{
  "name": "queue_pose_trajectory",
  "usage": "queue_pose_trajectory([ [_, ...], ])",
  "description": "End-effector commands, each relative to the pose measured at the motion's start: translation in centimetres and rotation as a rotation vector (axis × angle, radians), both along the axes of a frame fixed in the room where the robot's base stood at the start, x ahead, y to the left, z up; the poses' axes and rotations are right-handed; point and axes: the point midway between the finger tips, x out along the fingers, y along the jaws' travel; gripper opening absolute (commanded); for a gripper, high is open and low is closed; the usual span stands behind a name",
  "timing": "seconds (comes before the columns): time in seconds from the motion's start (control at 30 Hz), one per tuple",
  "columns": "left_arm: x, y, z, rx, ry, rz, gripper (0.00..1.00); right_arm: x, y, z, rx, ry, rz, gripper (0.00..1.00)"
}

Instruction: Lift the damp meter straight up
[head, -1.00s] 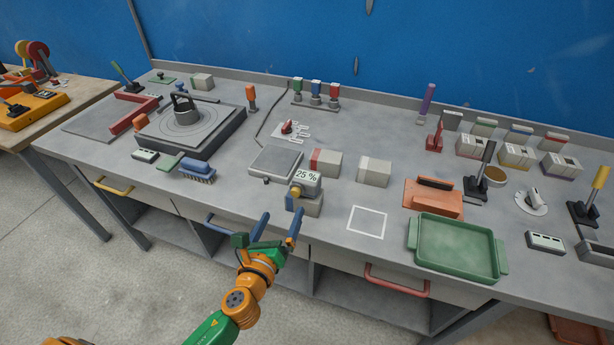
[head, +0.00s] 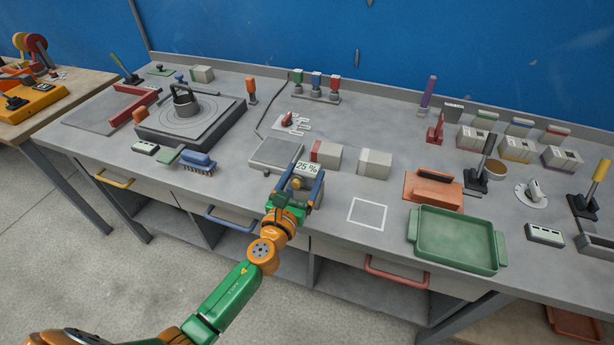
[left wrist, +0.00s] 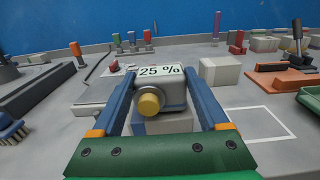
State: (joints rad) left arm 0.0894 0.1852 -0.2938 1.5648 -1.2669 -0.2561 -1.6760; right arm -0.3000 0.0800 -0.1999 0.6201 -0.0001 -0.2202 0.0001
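The damp meter (head: 306,169) is a grey device with a "25 %" display and a yellow round knob. It also shows in the left wrist view (left wrist: 172,87). It sits upright on a pale grey block (left wrist: 182,124) near the front of the bench. My left gripper (head: 305,176) has its two blue fingers on either side of the meter, looking open with the meter between them. In the left wrist view the fingertips come close to its sides; contact is not clear. The fingers and hand partly hide the block in the head view. My right gripper is not in view.
A flat grey plate (head: 276,152) lies just left of the meter. A red-and-grey block (head: 327,156) and a pale block (head: 374,164) stand behind and to the right. A white square outline (head: 367,213) and a green tray (head: 455,240) lie farther right. Space above the meter looks clear.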

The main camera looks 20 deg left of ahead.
Motion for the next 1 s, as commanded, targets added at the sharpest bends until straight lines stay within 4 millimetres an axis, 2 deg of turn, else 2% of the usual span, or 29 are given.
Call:
queue_pose_trajectory([
  [0.03,0.0,0.0,0.0,0.0,0.0,0.0,0.38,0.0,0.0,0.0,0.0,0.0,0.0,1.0],
  [0.17,0.0,0.0,0.0,0.0,0.0,0.0,0.03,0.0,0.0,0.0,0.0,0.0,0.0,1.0],
  [0.2,0.0,0.0,0.0,0.0,0.0,0.0,0.0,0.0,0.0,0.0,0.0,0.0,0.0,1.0],
  [0.47,0.0,0.0,0.4,0.0,-0.001,0.0,0.0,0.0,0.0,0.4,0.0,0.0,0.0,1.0],
  [0.57,0.0,0.0,1.8,0.0,-0.002,-0.001,0.0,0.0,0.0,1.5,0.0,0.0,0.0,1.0],
  [0.67,0.0,0.0,4.2,0.001,-0.004,-0.002,0.0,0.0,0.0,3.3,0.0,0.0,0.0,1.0],
  [0.9,-5.2,-1.6,10.6,-0.002,-0.001,-0.005,0.0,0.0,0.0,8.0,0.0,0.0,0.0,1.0],
  [0.93,-6.3,-2.0,10.2,-0.003,0.001,-0.005,0.0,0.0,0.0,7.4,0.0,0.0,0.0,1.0],
  [1.0,-8.4,-2.5,10.7,-0.003,0.003,-0.003,0.0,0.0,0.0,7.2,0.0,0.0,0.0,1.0],
])
